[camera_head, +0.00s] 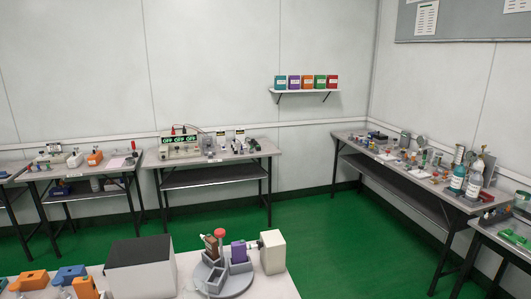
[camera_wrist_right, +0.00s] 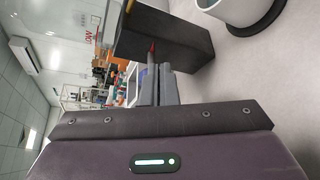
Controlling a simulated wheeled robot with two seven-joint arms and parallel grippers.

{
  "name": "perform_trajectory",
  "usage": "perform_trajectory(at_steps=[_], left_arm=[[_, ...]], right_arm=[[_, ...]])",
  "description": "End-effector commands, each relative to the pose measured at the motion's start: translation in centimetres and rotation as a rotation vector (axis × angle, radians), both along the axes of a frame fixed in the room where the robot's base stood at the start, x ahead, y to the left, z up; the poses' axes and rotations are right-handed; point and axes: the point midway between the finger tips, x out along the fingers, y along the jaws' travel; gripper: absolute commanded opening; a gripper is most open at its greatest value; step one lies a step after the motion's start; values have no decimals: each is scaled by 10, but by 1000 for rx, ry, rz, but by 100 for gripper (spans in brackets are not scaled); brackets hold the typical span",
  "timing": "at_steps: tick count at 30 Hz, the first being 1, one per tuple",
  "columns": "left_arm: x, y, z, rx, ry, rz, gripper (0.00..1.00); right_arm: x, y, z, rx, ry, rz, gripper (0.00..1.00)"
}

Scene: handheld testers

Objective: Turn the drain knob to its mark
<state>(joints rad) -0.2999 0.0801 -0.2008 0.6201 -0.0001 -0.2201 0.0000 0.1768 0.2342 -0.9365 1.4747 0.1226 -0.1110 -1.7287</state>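I cannot pick out a drain knob or its mark for certain in either view. In the head view, a white block (camera_head: 272,252) with a small dark stub on its left side stands on the near table, beside a round grey holder (camera_head: 237,285). No gripper shows in the head view. In the right wrist view, the purple-grey body of my right gripper with a green light fills the bottom. Narrow grey parts (camera_wrist_right: 158,88) rise beyond its dark band, and I cannot tell whether they are open or shut. I see nothing clearly held.
The holder carries a brown piece, a red-topped piece and a purple block (camera_head: 239,252). A dark-topped white box (camera_head: 140,270) stands left of it. Orange and blue items (camera_head: 70,274) lie further left. Benches with instruments line the walls. The green floor (camera_head: 330,225) between is clear.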

Motion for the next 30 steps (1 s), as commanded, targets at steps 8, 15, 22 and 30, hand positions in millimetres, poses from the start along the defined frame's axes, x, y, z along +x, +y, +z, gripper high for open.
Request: perform_trajectory(at_steps=[8,15,22,30], left_arm=[[0,0,10,0,0,0,50],[0,0,27,0,0,0,50],[0,0,36,0,0,1,50],[0,0,35,1,0,1,50]], right_arm=[[-7,-8,2,-3,3,0,0],[-35,-16,3,-2,2,0,0],[-54,-21,3,-1,-1,-1,0],[-56,-22,1,0,-2,-2,0]])
